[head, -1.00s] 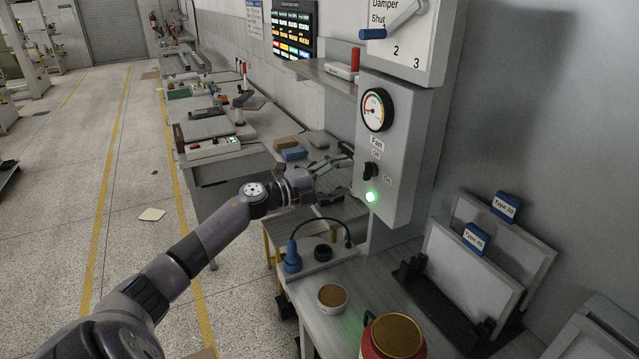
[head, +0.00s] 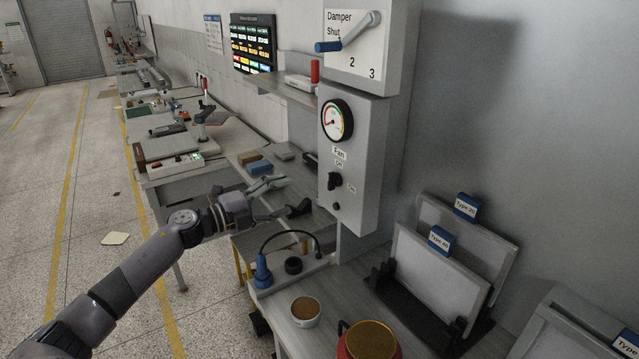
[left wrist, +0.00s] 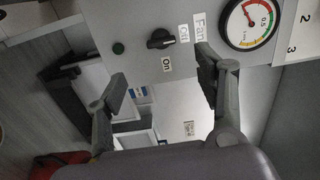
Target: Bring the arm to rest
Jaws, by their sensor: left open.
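My left gripper (head: 288,196) is open and empty, to the left of the grey fan control box (head: 363,135) and apart from it. The left wrist view shows its two spread fingers (left wrist: 162,78) with the box face between and beyond them. The black fan knob (head: 334,180) is on the box, and it also shows in the left wrist view (left wrist: 160,39). The indicator lamp (head: 336,206) below it is unlit; it looks dark green in the left wrist view (left wrist: 118,48). My right gripper is in neither view.
A round gauge (head: 337,120) and a blue-handled damper lever (head: 348,33) are above the knob. Below stand a brown-filled bowl (head: 305,311), a red container (head: 369,342) and framed panels (head: 437,280) in a rack. The floor at left is mostly open.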

